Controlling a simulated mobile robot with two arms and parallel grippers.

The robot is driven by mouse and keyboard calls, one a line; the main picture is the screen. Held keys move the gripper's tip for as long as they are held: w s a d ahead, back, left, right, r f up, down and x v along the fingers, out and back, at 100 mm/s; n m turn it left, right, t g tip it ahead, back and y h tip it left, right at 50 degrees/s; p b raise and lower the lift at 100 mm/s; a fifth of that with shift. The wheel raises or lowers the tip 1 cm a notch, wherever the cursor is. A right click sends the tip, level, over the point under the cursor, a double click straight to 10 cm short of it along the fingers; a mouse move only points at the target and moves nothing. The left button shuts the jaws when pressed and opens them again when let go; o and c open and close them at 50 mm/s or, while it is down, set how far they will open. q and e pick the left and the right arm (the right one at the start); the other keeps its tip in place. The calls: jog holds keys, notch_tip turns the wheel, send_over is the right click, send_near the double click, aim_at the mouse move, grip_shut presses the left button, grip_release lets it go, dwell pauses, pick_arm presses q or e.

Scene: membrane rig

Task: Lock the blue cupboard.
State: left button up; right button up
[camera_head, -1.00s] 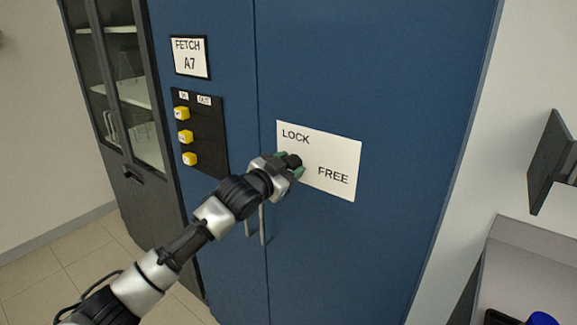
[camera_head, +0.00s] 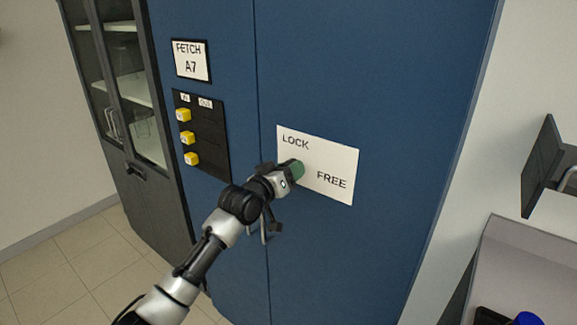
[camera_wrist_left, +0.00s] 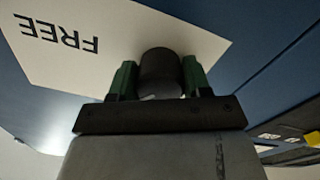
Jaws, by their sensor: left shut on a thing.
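The blue cupboard (camera_head: 385,60) stands in front of me with its doors shut. A white plate (camera_head: 330,187) on its right door reads LOCK at upper left and FREE at lower right. My left gripper (camera_head: 293,170) is at the plate's left part, between the two words. In the left wrist view, its green fingers are shut on a dark round knob (camera_wrist_left: 160,68), one on each side. In the head view the gripper hides the knob, and I cannot tell which word it points to. My right gripper is not in view.
A black panel (camera_head: 215,143) with yellow buttons and a FETCH A7 sign (camera_head: 191,62) are on the left door. A dark glass-door cabinet (camera_head: 140,100) stands at left. A grey worktop (camera_head: 520,255) and a dark panel (camera_head: 541,165) are at right.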

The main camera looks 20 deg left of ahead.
pick_arm(q)
jog(key=n+p, duration=0.2)
jog(key=n, duration=0.2)
jog(key=shift+r+n, duration=0.1)
jog(key=shift+n, duration=0.2)
jog(key=shift+n+p, duration=0.55)
jog(key=shift+n, duration=0.95)
jog(key=o, duration=0.9)
jog(key=shift+b+v, duration=1.4)
jog(key=shift+v, duration=4.05)
